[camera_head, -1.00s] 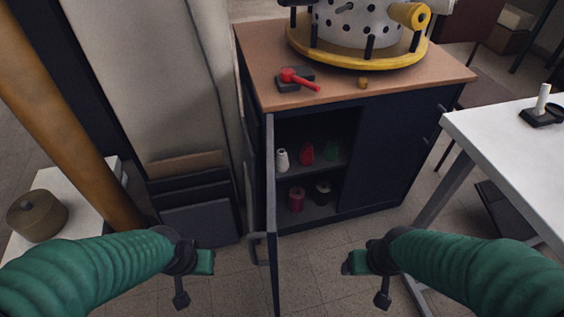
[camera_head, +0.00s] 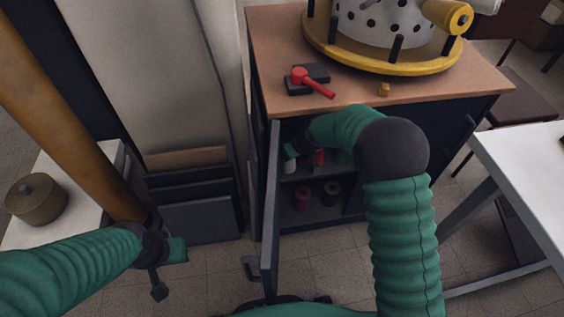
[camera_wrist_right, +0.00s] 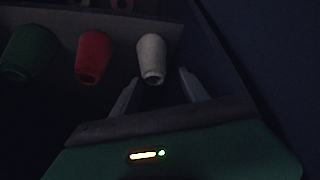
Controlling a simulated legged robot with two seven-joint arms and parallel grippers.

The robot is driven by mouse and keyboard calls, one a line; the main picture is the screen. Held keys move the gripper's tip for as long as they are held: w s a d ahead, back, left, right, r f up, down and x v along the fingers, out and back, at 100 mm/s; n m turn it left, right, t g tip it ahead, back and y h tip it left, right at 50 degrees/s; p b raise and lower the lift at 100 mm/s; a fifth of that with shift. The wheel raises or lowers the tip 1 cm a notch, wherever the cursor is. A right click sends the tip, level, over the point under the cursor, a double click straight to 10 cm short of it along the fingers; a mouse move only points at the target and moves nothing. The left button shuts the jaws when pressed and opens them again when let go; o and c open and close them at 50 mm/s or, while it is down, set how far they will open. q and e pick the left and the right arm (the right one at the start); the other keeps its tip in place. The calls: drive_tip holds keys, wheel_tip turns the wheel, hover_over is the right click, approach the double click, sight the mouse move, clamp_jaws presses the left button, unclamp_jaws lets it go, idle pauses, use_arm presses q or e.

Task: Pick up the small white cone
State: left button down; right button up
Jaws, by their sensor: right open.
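The small white cone (camera_wrist_right: 152,57) stands in the dark cabinet, at the right end of a row with a red cone (camera_wrist_right: 93,56) and a green cone (camera_wrist_right: 30,53) in the right wrist view. My right gripper (camera_wrist_right: 159,77) is open, its fingertips on either side of the white cone's near end; contact cannot be made out. In the head view the white cone (camera_head: 289,167) shows partly below my right gripper (camera_head: 291,150), which reaches inside the cabinet. My left gripper (camera_head: 168,262) is out in front at the lower left, away from the cones; its jaw opening is unclear.
The open cabinet door (camera_head: 270,215) stands just left of my right arm. The wooden cabinet top (camera_head: 420,95) is above the arm. Spools (camera_head: 303,198) stand on the lower shelf. A white table (camera_head: 530,165) is at right.

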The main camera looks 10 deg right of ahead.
sight(288, 167)
drive_tip(key=f, duration=0.1)
drive_tip(key=w+f+b, duration=0.1)
drive_tip(key=f, duration=0.3)
drive_tip(key=shift+w+d+b, duration=0.25)
drive_tip(key=shift+b, duration=0.1)
drive_tip(key=b+x, duration=0.2)
drive_tip(key=x, duration=0.1)
drive_tip(key=shift+w+a+f, duration=0.15)
drive_tip(key=shift+w+a, duration=0.15)
use_arm(q)
drive_tip(key=f, duration=0.4)
drive_tip(key=shift+d+f, duration=0.2)
drive_tip(key=shift+d, duration=0.1)
use_arm(e)
drive_tip(key=shift+c, duration=0.3)
drive_tip(key=c, duration=0.7)
drive_tip(key=shift+c, duration=0.9)
use_arm(q)
drive_tip(key=shift+d, duration=0.1)
drive_tip(key=shift+r, duration=0.1)
